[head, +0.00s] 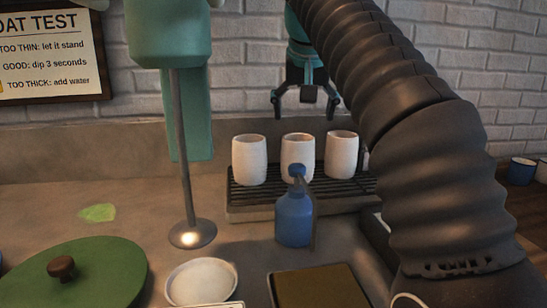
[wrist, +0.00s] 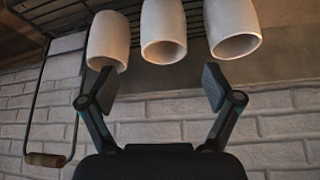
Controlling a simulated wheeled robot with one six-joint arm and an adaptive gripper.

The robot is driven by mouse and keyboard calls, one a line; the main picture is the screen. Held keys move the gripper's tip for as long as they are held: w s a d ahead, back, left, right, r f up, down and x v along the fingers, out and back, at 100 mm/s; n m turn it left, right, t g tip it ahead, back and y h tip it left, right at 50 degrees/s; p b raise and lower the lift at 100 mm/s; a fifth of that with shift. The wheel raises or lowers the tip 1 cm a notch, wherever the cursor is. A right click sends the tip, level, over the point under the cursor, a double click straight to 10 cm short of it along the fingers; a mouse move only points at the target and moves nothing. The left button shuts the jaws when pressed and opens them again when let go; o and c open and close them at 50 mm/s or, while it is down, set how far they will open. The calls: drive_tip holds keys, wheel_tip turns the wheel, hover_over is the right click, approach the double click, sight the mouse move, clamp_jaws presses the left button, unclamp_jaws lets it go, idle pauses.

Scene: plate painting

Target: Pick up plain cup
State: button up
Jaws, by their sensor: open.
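Three plain off-white cups stand upright in a row on a dark slatted rack (head: 240,198): the left cup (head: 249,160), the middle cup (head: 297,146) and the right cup (head: 341,155). The blue bottle covers the lower part of the middle cup in the head view. My gripper (head: 306,102) is open and empty, above the row, apart from the cups. In the wrist view the left cup (wrist: 108,42), middle cup (wrist: 163,30) and right cup (wrist: 232,28) show at the top, beyond my open gripper (wrist: 160,78). Nothing is between the fingers.
A blue bottle (head: 294,218) stands before the rack. A mixer rod with a round metal foot (head: 192,234) stands left. A green lid (head: 105,268), white dish (head: 201,282) and flat brown-topped item (head: 318,288) lie in front. A brick wall (head: 245,60) rises behind.

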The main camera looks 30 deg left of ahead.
sight(299, 137)
drive_tip(key=shift+a+b+x, duration=0.15)
drive_tip(key=shift+b+x, duration=0.15)
drive_tip(key=shift+x, duration=3.1)
drive_tip(key=shift+a+b+x, duration=0.1)
drive_tip(key=shift+b+x, duration=0.2)
drive_tip(key=shift+x, duration=3.1)
drive_tip(key=shift+r, duration=0.1)
drive_tip(key=c, duration=1.3)
drive_tip(key=shift+r, duration=0.1)
drive_tip(key=shift+r+p, duration=0.6)
drive_tip(key=shift+r, duration=1.45)
drive_tip(key=s+d+r, duration=0.2)
drive_tip(key=d, duration=0.1)
drive_tip(key=s+d+r, duration=0.2)
drive_tip(key=d, duration=0.1)
drive_tip(key=s+d+r, duration=0.2)
drive_tip(key=s+d, duration=0.1)
drive_tip(key=shift+d+r+b, duration=0.2)
drive_tip(key=shift+r+b, duration=0.15)
